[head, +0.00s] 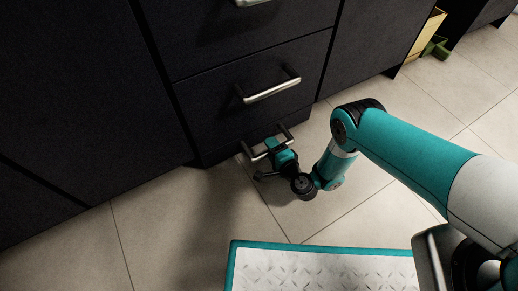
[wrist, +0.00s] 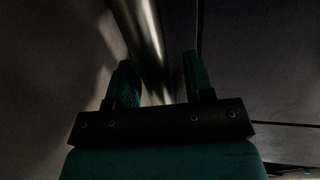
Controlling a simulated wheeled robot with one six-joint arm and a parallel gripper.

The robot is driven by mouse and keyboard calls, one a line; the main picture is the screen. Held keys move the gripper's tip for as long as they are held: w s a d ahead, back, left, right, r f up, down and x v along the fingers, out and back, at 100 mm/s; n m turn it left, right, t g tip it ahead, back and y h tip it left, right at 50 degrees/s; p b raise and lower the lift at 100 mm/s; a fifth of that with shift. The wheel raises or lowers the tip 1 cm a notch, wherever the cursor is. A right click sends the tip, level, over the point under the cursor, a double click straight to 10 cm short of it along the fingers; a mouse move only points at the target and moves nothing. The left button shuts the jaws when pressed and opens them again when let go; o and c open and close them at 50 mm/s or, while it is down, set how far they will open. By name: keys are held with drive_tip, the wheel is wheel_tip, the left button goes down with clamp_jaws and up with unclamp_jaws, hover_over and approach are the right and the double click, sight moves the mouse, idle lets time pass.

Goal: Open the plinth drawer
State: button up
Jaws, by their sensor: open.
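The plinth drawer (head: 218,152) is the low dark front at the foot of the cabinet in the head view, and it looks closed. Its metal bar handle (head: 249,153) is partly hidden by my gripper (head: 272,146), which is down at it near the floor. In the wrist view the bright handle bar (wrist: 146,40) runs down from the top between the two fingers of my gripper (wrist: 160,72). The fingers are apart, one on each side of the bar. I cannot tell whether either finger touches it.
A larger drawer with its own bar handle (head: 271,90) is directly above, and another handle (head: 250,2) shows higher. The tiled floor (head: 160,220) is clear at the left front. A yellow box (head: 427,35) and a green item (head: 436,47) stand at the far right.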

drive_tip(key=shift+w+a, duration=0.15)
drive_tip(key=shift+w, duration=0.2)
drive_tip(key=shift+c, duration=0.2)
clamp_jaws()
